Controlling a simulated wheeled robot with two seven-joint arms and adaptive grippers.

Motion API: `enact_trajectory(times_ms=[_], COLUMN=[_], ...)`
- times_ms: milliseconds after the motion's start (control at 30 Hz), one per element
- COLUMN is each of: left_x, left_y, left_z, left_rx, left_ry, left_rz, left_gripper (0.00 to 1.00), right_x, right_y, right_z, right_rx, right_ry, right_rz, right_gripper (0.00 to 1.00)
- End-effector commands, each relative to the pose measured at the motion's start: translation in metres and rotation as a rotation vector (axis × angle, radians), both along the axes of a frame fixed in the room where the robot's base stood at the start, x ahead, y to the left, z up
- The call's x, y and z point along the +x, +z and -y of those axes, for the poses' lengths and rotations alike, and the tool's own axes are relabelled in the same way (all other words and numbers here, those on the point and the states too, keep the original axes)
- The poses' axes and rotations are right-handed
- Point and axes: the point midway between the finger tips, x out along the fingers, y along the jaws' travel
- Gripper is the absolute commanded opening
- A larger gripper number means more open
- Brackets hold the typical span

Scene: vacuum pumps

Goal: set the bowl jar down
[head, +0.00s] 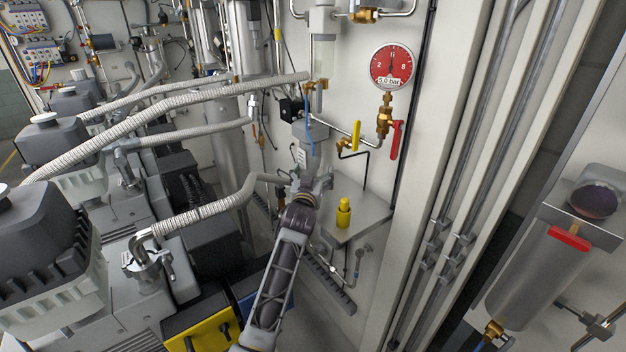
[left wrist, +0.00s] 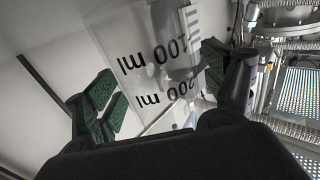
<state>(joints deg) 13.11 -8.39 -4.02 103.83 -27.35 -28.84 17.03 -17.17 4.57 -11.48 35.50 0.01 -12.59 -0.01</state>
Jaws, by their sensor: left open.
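The bowl jar (left wrist: 150,62) is a clear vessel with "100 ml" and "200 ml" marks, upside down in the left wrist view. My left gripper (left wrist: 160,85) is open, with a green-padded finger on each side of the jar. I cannot tell whether either pad touches it. In the head view my left gripper (head: 308,184) is at the end of the arm, beside the small grey shelf (head: 366,217) on the wall panel. The jar is not clearly distinguishable there. My right gripper is in neither view.
A yellow bottle (head: 343,213) stands on the shelf. Above are a red pressure gauge (head: 391,67) and valves with yellow and red (head: 396,139) levers. Ribbed hoses (head: 205,210) and pumps (head: 50,250) crowd the left. The shelf's right part is bare.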

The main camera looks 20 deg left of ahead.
Motion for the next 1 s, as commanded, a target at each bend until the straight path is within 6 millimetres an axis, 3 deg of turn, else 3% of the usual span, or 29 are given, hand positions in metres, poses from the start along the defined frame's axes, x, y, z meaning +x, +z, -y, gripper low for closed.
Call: enact_trajectory(times_ms=[500,1000], left_x=[0.000,0.000], left_y=[0.069,0.080], left_z=[0.000,0.000], left_rx=[0.000,0.001], left_ry=[0.000,0.000], left_rz=[0.003,0.000], left_gripper=[0.83,0.83], right_x=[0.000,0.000], right_y=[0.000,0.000], right_z=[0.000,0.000], right_rx=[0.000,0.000], right_ry=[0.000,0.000], right_rz=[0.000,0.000], right_gripper=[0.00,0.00])
